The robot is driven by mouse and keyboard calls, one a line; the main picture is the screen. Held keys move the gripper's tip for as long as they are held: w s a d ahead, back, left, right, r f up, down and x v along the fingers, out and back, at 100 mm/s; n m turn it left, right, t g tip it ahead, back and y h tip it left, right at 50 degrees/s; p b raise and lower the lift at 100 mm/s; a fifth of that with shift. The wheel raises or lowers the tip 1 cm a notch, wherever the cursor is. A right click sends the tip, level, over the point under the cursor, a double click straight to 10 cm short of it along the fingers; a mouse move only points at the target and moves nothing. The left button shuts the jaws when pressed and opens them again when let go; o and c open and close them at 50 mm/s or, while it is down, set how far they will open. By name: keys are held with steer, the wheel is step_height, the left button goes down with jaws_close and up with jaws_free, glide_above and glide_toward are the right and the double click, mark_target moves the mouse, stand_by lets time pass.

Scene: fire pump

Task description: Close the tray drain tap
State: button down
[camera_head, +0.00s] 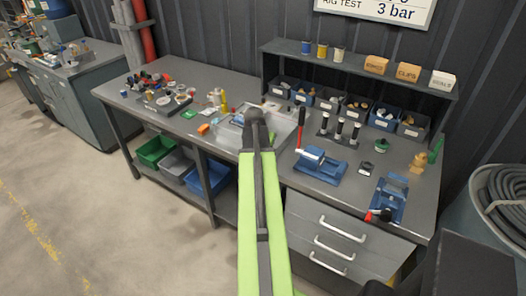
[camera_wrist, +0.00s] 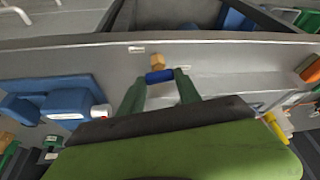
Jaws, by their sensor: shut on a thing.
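The tray drain tap shows in the wrist view as a small brass body (camera_wrist: 157,60) with a blue handle (camera_wrist: 159,76). The handle lies roughly crosswise in that picture, between the two green fingers of my gripper (camera_wrist: 160,82). My gripper is shut on the blue handle, with a finger at each end. The pale metal tray (camera_head: 283,127) sits on the workbench in the head view, partly behind my arm. In the head view my arm hides the tap and my fingertips.
Small bottles and loose parts (camera_head: 165,95) lie to the left. Bins (camera_head: 330,98) line the back. Drawers (camera_head: 335,240) are below.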

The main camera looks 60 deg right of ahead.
steer(key=shift+m+g, duration=0.5)
steer(key=shift+m, duration=0.7)
steer(key=c, duration=1.1)
jaws_free()
steer(key=p+v, duration=1.6)
steer(key=v, duration=0.1)
steer(key=shift+w+a+r, duration=0.1)
steer(key=shift+a+r, duration=0.05)
